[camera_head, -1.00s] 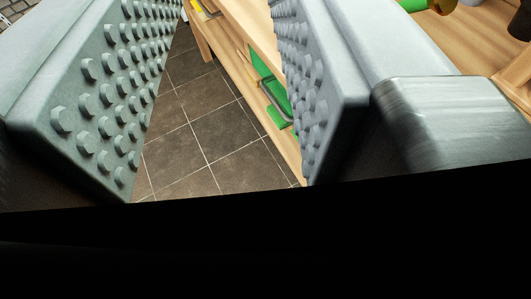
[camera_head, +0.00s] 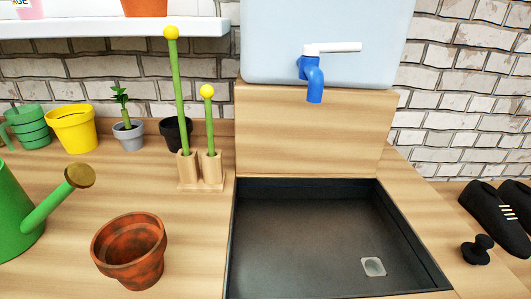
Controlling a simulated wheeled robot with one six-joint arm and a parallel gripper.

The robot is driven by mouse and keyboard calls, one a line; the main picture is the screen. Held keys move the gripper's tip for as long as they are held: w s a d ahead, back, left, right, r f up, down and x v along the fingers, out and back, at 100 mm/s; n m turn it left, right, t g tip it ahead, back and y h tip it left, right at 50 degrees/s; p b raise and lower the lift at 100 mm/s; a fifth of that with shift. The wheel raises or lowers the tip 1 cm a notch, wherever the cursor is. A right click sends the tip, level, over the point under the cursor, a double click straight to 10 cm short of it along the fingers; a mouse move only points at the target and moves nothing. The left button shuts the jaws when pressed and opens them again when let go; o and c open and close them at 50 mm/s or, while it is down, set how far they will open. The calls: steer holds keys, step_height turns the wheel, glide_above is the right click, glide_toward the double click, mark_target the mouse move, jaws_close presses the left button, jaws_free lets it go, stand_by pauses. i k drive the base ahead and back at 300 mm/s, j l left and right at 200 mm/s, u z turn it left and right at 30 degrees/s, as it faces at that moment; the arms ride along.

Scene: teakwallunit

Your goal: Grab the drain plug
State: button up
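The drain plug is probably the small black knobbed object (camera_head: 477,250) on the wooden counter, right of the sink. It stands upright on its base. The black sink basin (camera_head: 300,240) is sunk into the counter, with a pale square drain (camera_head: 373,266) in its floor near the right front. My gripper does not show in the present view, so whether it is open or shut is hidden.
Black shoes (camera_head: 497,212) stand just behind the plug. A blue tap (camera_head: 314,80) hangs from a pale tank (camera_head: 270,40) above the sink. A terracotta pot (camera_head: 132,250), green watering can (camera_head: 15,215) and yellow-tipped stakes (camera_head: 180,100) stand left of the sink.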

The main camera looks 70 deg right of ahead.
mark_target(475, 253)
steer(key=j+z, duration=0.1)
steer(key=z, duration=0.8)
steer(key=k+j+z, duration=0.1)
steer(key=z, duration=0.8)
steer(key=k+z, duration=0.1)
steer(key=z, duration=0.4)
steer(key=k+z, duration=0.1)
steer(key=z, duration=0.35)
